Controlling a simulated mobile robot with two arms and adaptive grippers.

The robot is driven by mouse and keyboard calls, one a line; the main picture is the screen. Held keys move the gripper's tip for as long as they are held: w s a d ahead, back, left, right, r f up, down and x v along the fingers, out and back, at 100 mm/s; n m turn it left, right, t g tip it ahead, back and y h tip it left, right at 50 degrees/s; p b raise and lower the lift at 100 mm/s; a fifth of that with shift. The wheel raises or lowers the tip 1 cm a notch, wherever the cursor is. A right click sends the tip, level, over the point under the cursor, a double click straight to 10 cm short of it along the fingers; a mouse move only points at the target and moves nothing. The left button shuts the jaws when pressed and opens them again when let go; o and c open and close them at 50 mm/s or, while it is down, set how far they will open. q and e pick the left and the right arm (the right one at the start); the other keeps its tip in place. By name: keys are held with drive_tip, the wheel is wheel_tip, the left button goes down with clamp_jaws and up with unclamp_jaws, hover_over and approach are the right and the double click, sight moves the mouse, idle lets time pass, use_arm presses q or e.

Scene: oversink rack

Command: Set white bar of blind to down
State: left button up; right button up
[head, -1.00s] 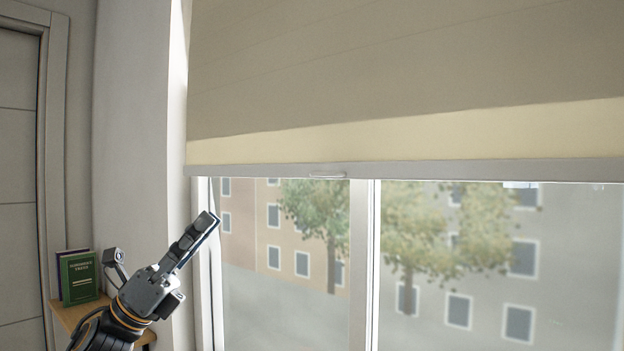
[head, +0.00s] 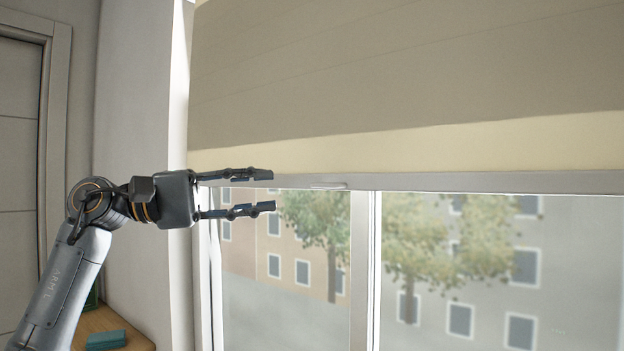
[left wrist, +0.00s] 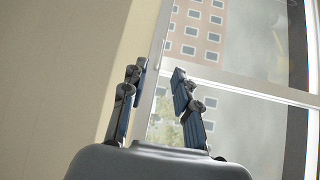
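The blind (head: 400,75) hangs over the upper part of the window, with its lower edge partway down the glass. Its white bar (head: 460,182) runs along the bottom edge, and a small pale handle (head: 328,186) sits on it left of the middle. My left gripper (head: 274,191) is open and empty at about the height of the bar. Its fingers point right toward the handle, and its upper finger overlaps the bar in the picture. I cannot tell whether it touches. My right gripper is not in view.
The window's upright frame (head: 365,270) stands below the bar. A wall (head: 130,120) and a door (head: 20,170) are at the left. A wooden shelf (head: 133,339) with a green item (head: 106,340) is at the lower left.

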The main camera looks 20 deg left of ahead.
sight(319, 186)
use_arm(q)
drive_tip(key=p+x, duration=0.2)
drive_tip(key=x, duration=0.4)
drive_tip(key=shift+d+r, duration=0.2)
drive_tip(key=shift+d, duration=0.2)
drive_tip(key=shift+x, duration=0.85)
drive_tip(key=shift+f, duration=0.15)
drive_tip(key=shift+a, duration=0.1)
drive_tip(key=shift+w, duration=0.1)
clamp_jaws()
